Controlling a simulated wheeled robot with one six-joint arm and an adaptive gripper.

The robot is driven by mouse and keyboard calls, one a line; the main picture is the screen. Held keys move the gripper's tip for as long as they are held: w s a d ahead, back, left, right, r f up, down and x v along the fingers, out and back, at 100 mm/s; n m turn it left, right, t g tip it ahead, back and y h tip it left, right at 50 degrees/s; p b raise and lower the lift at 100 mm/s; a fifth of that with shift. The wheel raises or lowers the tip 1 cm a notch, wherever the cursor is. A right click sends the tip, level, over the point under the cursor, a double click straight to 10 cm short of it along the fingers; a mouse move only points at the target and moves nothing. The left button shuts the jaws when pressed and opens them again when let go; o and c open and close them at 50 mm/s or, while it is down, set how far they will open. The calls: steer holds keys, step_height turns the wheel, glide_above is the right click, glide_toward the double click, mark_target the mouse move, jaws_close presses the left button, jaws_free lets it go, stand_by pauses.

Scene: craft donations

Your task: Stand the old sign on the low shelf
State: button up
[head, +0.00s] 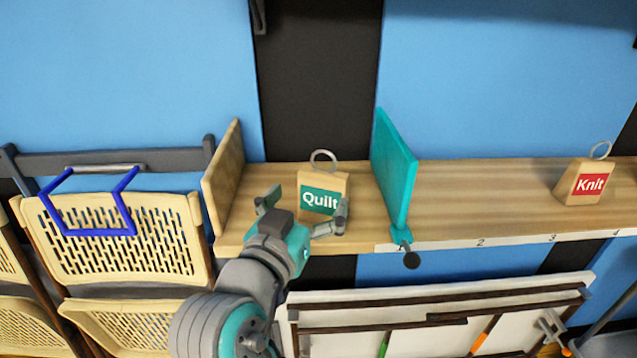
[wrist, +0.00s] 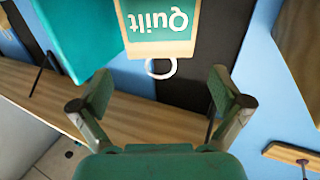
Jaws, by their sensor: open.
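A wooden block sign with a teal "Quilt" label (head: 320,200) and a ring on top stands on the wooden shelf (head: 480,200). The sign shows upside down in the wrist view (wrist: 160,48). A second block sign, with a red "Knit" label (head: 588,184), stands far right on the same shelf. I cannot tell which is the old sign. My gripper (head: 306,206) is open in front of the Quilt sign, its fingers apart on either side in the head view. In the wrist view nothing is between the fingertips (wrist: 160,90); the sign lies beyond them. No separate low shelf is clearly identifiable.
A teal divider (head: 395,170) stands right of the Quilt sign, and a wooden end panel (head: 222,178) stands left. Shelf between divider and Knit sign is clear. Folding chairs (head: 115,240) hang at left. A white board (head: 430,315) with dark strips is below.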

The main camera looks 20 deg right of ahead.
steer(key=shift+v, duration=2.45)
steer(key=shift+s, duration=0.1)
